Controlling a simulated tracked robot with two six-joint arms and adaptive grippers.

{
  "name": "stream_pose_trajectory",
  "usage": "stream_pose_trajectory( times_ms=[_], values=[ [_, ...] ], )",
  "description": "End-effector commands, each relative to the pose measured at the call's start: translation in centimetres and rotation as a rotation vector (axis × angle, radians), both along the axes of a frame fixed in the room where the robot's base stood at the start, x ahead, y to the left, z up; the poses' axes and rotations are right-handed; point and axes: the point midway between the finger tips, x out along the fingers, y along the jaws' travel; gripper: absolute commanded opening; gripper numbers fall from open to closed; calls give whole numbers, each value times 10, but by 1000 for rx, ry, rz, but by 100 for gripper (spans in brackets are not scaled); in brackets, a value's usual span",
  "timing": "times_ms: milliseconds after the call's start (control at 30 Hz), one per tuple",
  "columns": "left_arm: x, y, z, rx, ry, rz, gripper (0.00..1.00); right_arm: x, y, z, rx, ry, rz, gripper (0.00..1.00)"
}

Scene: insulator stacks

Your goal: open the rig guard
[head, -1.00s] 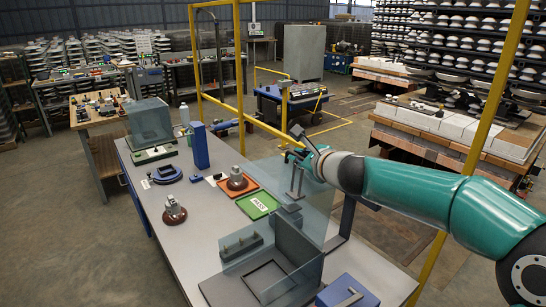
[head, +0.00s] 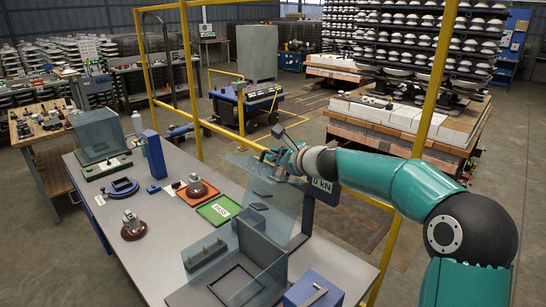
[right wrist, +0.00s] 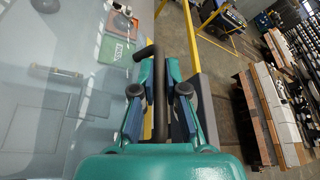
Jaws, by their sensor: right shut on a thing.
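The rig guard is a clear, bluish panel (head: 285,207) at the right side of the grey worktable. It stands tilted in front of a dark rig post. In the right wrist view, the clear panel (right wrist: 65,110) fills the left side, with table items showing through it. My right gripper (head: 280,158) is at the panel's upper edge. In the right wrist view, its fingers (right wrist: 160,95) are closed around a dark bar handle (right wrist: 158,75). The exact contact is partly hidden by the fingers. My left gripper is not in view.
A display reading kN (head: 322,186) is on the rig beside my right arm. A green PASS tray (head: 205,216), a blue box (head: 313,290) and insulators stand on the table (head: 175,240). Yellow frame posts (head: 432,80) rise around it.

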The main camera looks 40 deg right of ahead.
Motion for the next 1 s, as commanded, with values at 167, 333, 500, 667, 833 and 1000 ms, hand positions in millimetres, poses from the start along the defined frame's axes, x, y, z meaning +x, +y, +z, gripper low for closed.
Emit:
stream_pose_trajectory(
  times_ms=[167,333,500,667,833,1000],
  values=[
    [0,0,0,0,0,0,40,0,1,-5,0,8,2,0],
    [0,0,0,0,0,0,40,0,1,-4,1,6,2,37],
    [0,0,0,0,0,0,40,0,1,-2,1,4,2,37],
    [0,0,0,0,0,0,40,0,1,-1,1,2,2,37],
    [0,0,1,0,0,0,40,-5,0,2,-1,1,1,37],
    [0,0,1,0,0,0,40,-26,0,9,-1,0,-2,37]
  ],
)
